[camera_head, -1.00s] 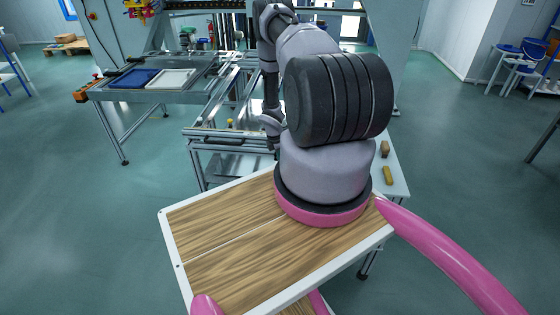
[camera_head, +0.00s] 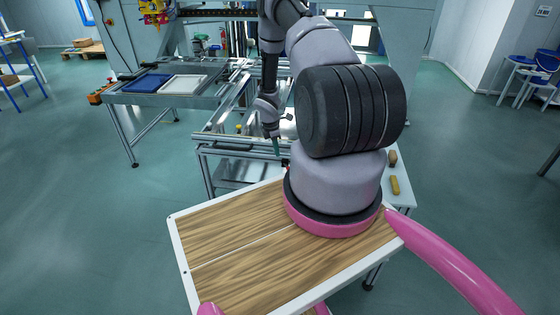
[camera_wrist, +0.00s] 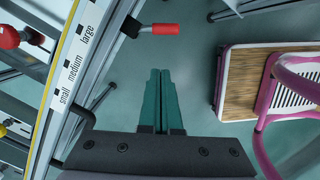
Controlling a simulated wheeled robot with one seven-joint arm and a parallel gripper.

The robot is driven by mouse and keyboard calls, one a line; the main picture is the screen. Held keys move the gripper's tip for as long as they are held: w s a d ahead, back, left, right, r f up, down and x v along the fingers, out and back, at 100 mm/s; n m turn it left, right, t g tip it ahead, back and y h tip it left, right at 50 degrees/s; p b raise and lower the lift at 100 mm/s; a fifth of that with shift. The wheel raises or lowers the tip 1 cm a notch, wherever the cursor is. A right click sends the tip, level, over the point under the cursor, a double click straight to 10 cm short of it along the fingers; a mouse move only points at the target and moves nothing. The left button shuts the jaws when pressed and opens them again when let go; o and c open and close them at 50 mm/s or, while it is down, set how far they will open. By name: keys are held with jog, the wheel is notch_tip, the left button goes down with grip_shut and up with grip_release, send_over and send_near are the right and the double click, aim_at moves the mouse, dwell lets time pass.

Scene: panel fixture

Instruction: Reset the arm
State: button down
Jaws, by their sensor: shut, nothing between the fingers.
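My arm stands on my wooden-topped base in the head view and reaches forward over the front of the metal fixture (camera_head: 222,140). My gripper (camera_head: 277,148) hangs down at the fixture's front edge, small in that view. In the wrist view, the two green fingers of my gripper (camera_wrist: 161,80) lie side by side, closed and empty. They point over open floor, between the fixture's edge and my base. A label strip (camera_wrist: 77,65) reading small, medium and large runs along the fixture to their left.
A red-handled lever (camera_wrist: 164,29) sticks out ahead of the fingers. A red knob (camera_wrist: 9,37) is at the left. Blue and white trays (camera_head: 184,84) lie on the left bench. Yellow and brown pieces (camera_head: 395,185) lie on a side surface.

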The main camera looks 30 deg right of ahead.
jog(key=a+r+m+t, duration=0.1)
jog(key=a+r+m, duration=0.15)
jog(key=r, duration=1.05)
jog(key=a+r+m+t, duration=0.15)
jog(key=r+m, duration=0.25)
jog(key=r, duration=0.9)
jog(key=a+r+m, duration=0.3)
jog(key=r, duration=1.1)
jog(key=s+a+r+m+t+y, duration=0.1)
jog(key=s+a+r+m, duration=0.2)
jog(key=s+r, duration=0.4)
jog(key=s+a+r+m+t, duration=0.1)
jog(key=s+a+r+m, duration=0.2)
jog(key=s+r, duration=0.35)
jog(key=s+a+r+m+t+y, duration=0.1)
jog(key=s+a+r+m, duration=0.1)
jog(key=s+a+r, duration=0.2)
jog(key=s+a+r+m+t+y, duration=0.1)
jog(key=s+a+r+m+y, duration=0.1)
jog(key=s, duration=0.8)
notch_tip(320, 180, up, 2)
jog(key=shift+s+a+m+t, duration=0.35)
jog(key=shift+a+m, duration=0.1)
jog(key=shift+a, duration=0.45)
